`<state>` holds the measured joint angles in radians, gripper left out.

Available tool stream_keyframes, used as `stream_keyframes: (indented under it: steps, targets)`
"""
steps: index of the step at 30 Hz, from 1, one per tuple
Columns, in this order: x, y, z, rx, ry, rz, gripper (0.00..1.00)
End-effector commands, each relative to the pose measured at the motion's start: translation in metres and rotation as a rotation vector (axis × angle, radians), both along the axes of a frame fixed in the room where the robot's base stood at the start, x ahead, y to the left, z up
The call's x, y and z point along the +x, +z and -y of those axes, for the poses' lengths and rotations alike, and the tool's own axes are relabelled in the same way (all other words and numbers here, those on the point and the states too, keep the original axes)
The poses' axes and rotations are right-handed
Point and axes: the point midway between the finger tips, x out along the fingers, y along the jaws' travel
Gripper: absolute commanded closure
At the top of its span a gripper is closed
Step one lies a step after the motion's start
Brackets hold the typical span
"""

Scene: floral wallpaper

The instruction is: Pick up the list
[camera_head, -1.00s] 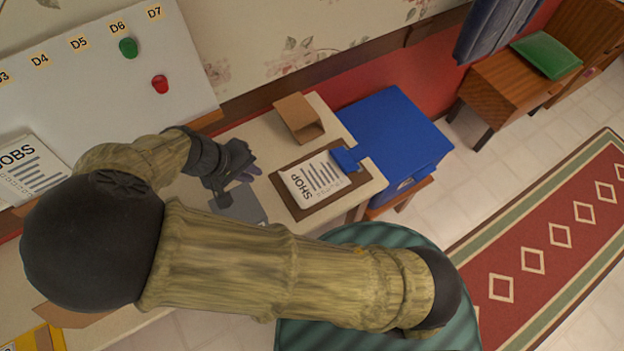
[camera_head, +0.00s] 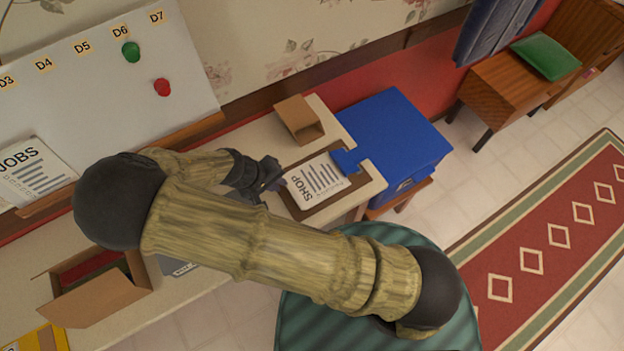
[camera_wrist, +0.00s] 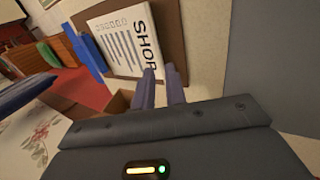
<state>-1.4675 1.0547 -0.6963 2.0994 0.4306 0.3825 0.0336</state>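The list is a white sheet headed SHOP (camera_head: 318,178), lying on a brown clipboard (camera_head: 309,209) under a blue clip (camera_head: 346,160). In the wrist view the sheet (camera_wrist: 122,45), clipboard (camera_wrist: 177,38) and blue clip (camera_wrist: 86,50) are at the top. My gripper (camera_head: 280,185) is at the sheet's left edge, by the SHOP heading. In the wrist view the two fingers of my gripper (camera_wrist: 161,88) are apart with a narrow gap, reaching toward the heading edge. One overlaps the sheet; the other is over the clipboard. I cannot tell whether they touch the sheet.
A small brown holder (camera_head: 298,119) stands behind the clipboard, and a blue box (camera_head: 400,135) stands to its right. A JOBS sheet (camera_head: 32,172) and a whiteboard (camera_head: 90,80) are at the left. An open cardboard box (camera_head: 100,295) is at the lower left.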

Motion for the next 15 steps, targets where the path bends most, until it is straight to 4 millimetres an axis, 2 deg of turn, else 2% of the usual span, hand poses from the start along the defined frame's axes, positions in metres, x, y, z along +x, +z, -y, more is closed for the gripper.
stream_keyframes:
  steps: [11, 15]
  targets:
    - [0.0014, -0.0034, 0.0013, 0.0, 0.001, 0.0, 0.87]
    - [0.0063, -0.0116, 0.0061, -0.001, -0.003, 0.0, 0.87]
